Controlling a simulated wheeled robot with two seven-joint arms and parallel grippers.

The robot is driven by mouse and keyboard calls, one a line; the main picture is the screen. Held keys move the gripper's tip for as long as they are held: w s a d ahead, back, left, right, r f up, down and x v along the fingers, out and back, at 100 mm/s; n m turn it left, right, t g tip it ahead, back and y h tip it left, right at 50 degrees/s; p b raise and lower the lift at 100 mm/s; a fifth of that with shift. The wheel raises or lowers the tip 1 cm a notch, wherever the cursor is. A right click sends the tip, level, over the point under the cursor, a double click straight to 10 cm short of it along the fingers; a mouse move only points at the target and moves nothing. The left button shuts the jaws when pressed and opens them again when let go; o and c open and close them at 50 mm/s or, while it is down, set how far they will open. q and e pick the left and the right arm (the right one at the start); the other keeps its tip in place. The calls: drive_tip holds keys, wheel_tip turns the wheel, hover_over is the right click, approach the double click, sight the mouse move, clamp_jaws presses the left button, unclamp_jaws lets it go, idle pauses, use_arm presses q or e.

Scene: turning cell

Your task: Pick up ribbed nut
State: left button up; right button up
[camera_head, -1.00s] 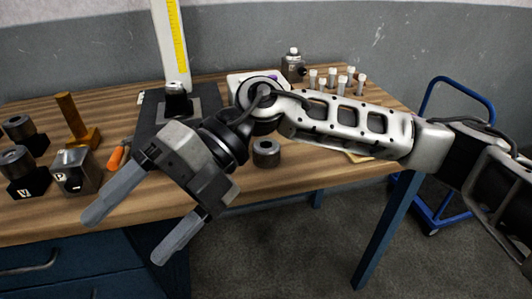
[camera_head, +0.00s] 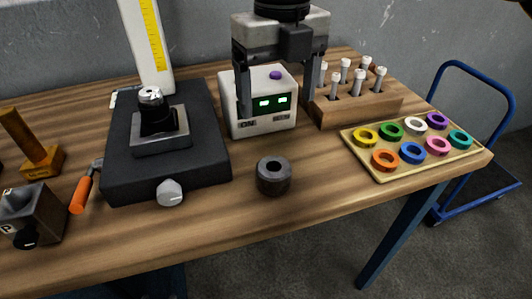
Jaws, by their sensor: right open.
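A short dark grey cylinder with a round hole in its top (camera_head: 274,176), which looks like the ribbed nut, stands upright on the wooden table near its front edge. Ribs on its side are too small to make out. My right gripper (camera_head: 277,108) comes in from the top with its fingers pointing down, spread wide and empty. In the picture it is above and behind the nut, overlapping the white box, and apart from the nut. My left gripper is not in view.
A white box with green displays (camera_head: 262,122) stands behind the nut. A black gauge stand (camera_head: 205,165) is to the left, with an orange-handled tool (camera_head: 81,193). A wooden vial rack (camera_head: 345,112) and a tray of coloured rings (camera_head: 463,155) are to the right.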

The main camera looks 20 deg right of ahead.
approach(274, 169)
drive_tip(key=s, duration=0.1)
drive_tip(key=s+f, duration=0.1)
drive_tip(key=shift+s+a+f+p, duration=0.2)
drive_tip(key=shift+s+f+p, duration=0.1)
drive_tip(key=shift+s+p, duration=0.1)
drive_tip(key=shift+w+a+f+p, duration=0.15)
drive_tip(key=shift+f+p, duration=0.1)
drive_tip(key=shift+f, duration=1.1)
drive_tip(key=shift+s+a+f+p, duration=0.1)
drive_tip(key=shift+f+p, duration=0.15)
drive_tip(key=shift+f, duration=1.1)
drive_tip(key=c, duration=1.2)
